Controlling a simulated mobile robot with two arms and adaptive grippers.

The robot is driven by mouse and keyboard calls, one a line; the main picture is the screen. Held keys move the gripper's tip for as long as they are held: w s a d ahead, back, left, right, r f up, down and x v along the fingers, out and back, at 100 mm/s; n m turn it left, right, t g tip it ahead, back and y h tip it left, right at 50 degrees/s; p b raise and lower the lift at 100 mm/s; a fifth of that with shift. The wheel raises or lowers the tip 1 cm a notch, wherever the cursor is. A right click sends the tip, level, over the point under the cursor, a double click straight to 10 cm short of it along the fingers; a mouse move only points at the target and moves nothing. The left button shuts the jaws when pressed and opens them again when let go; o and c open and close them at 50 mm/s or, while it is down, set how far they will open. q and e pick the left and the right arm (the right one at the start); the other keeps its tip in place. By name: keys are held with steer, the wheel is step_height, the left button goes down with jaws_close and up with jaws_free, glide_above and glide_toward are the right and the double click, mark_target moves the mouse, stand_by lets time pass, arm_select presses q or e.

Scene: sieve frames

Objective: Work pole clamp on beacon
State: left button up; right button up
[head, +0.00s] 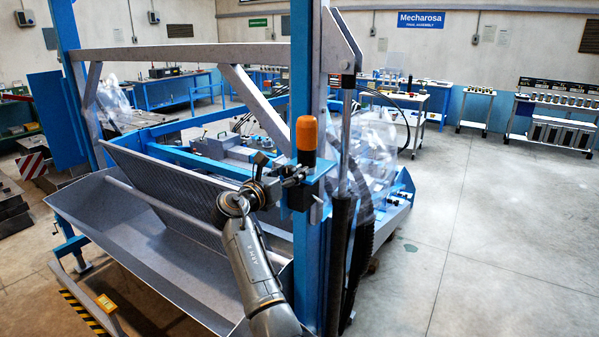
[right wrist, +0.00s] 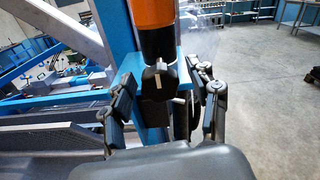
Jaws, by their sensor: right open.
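The beacon (head: 306,133) has an orange dome on a black base and stands upright beside a blue post of the machine. In the right wrist view the lower part of its orange dome (right wrist: 153,14) shows at the top. My right gripper (head: 292,178) is at the clamp, just below the beacon. In the right wrist view its fingers (right wrist: 167,90) are open, one on each side of the knob, with gaps visible. The clamp's far side is hidden. My left gripper is not in view.
The blue post (head: 302,60) and a black cylinder (head: 342,240) stand close by the clamp. A grey metal trough (head: 150,270) with a mesh screen (head: 165,185) lies to the left. Open concrete floor (head: 500,230) is at the right, with benches and carts behind.

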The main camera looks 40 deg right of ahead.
steer(key=shift+d+r, duration=0.1)
steer(key=shift+s+a+r, duration=0.1)
steer(key=shift+a+r, duration=0.05)
steer(key=shift+a, duration=0.25)
steer(key=shift+c, duration=0.9)
steer(key=c, duration=1)
